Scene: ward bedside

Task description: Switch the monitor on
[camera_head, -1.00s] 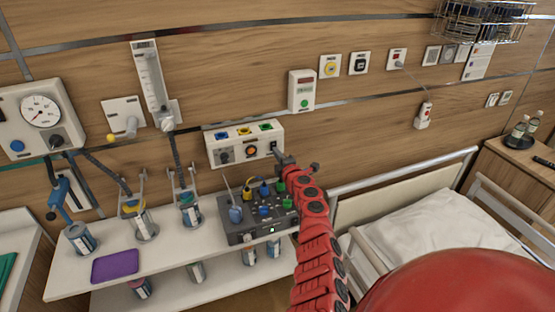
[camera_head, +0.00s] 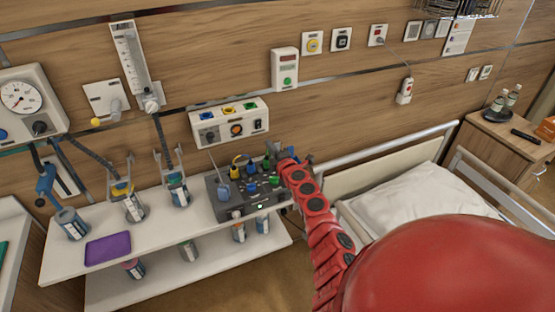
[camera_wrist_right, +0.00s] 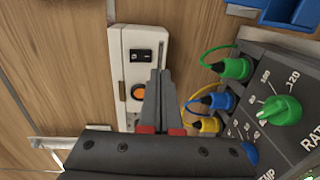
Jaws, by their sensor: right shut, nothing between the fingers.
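A white wall unit (camera_head: 207,134) has blue, yellow and green sockets on top, an orange round control and a black rocker switch (camera_head: 258,124) at its right end. In the right wrist view the rocker switch (camera_wrist_right: 141,55) sits above the orange control (camera_wrist_right: 138,91). My right gripper (camera_wrist_right: 160,73) is shut and empty, its fingertips in front of the unit just right of these controls; contact cannot be told. In the head view my right gripper (camera_head: 281,152) is small, below and right of the unit. I cannot tell which device is the monitor. My left gripper is out of view.
A dark grey box with coloured knobs and plugs (camera_head: 228,212) stands on the white shelf (camera_head: 160,229), close to my right arm; it also fills the right of the wrist view (camera_wrist_right: 300,146). A bed with a pillow (camera_head: 408,198) lies to the right.

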